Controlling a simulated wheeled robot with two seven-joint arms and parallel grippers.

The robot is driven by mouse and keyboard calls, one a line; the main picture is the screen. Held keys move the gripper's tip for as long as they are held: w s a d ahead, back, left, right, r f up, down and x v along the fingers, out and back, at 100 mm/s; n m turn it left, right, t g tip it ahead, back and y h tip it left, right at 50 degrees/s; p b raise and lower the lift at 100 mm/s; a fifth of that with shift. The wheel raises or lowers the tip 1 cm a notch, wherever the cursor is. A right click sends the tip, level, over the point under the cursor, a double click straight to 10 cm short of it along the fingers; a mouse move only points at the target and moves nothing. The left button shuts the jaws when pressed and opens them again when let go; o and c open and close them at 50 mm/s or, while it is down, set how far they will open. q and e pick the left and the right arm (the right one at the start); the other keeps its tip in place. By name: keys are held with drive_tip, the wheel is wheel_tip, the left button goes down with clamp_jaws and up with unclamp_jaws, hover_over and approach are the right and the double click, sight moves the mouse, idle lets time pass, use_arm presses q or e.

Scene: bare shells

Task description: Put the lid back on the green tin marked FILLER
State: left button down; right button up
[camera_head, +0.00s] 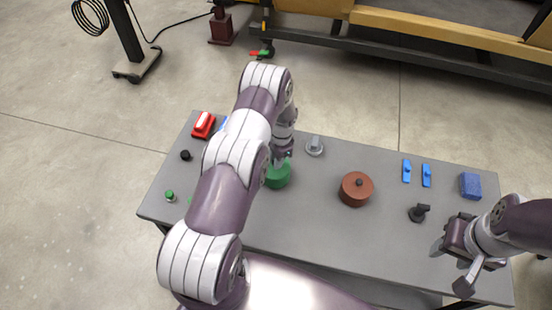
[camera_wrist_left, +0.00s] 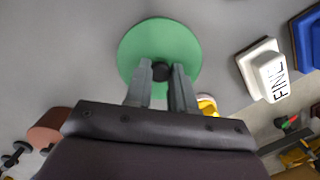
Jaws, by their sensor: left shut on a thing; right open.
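The green tin (camera_head: 278,176) stands on the grey table, partly hidden by my left arm. My left gripper (camera_head: 282,158) is over it. In the left wrist view, my left gripper (camera_wrist_left: 168,80) is shut on the black knob (camera_wrist_left: 161,71) of a round green lid (camera_wrist_left: 160,40). The lid covers the view below it, so I cannot tell whether it rests on the tin or is just above it. No FILLER marking is readable. My right gripper (camera_head: 453,262) is open and empty near the table's right front edge.
A brown lidded tin (camera_head: 357,188) stands right of the green tin. A grey round piece (camera_head: 314,146), blue clips (camera_head: 407,171), a black piece (camera_head: 419,212) and a blue block (camera_head: 470,186) are nearby. The left wrist view shows a white block marked FINE (camera_wrist_left: 268,76). The table's front middle is clear.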

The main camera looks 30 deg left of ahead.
use_arm(q)
drive_tip(key=shift+f+b, duration=0.15)
drive_tip(key=shift+b, duration=0.4)
idle(0.9)
drive_tip(key=shift+c, duration=2)
unclamp_jaws()
drive_tip(key=shift+r+p, duration=2.3)
drive_tip(key=shift+r, duration=1.25)
clamp_jaws()
drive_tip(key=shift+f, duration=0.15)
